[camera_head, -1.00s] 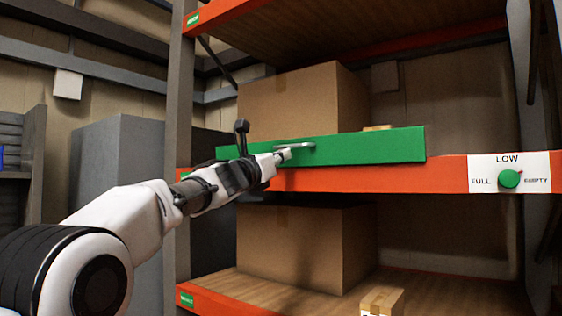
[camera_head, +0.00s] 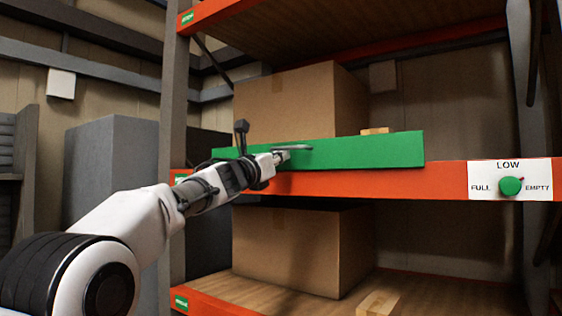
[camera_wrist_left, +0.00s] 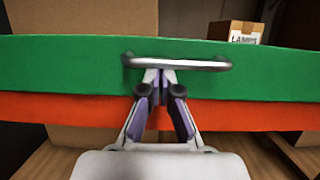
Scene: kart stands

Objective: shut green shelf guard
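The green shelf guard (camera_head: 365,151) is a long bar along the front of the middle shelf, at the orange beam. Its metal handle (camera_head: 292,147) is toward its left part and also shows in the left wrist view (camera_wrist_left: 190,64). My left gripper (camera_head: 279,157) is at this handle. In the left wrist view its two fingers (camera_wrist_left: 158,76) come together just below the handle bar, against or very near it. The fingers look shut side by side, not around the bar. My right gripper is not in view.
The orange beam (camera_head: 420,181) carries a LOW panel (camera_head: 483,175) with a green knob (camera_head: 510,186). A large box (camera_head: 290,105) and a small box (camera_wrist_left: 236,32) stand behind the guard. More boxes (camera_head: 290,248) are on the lower shelf. A grey upright (camera_head: 174,90) stands left.

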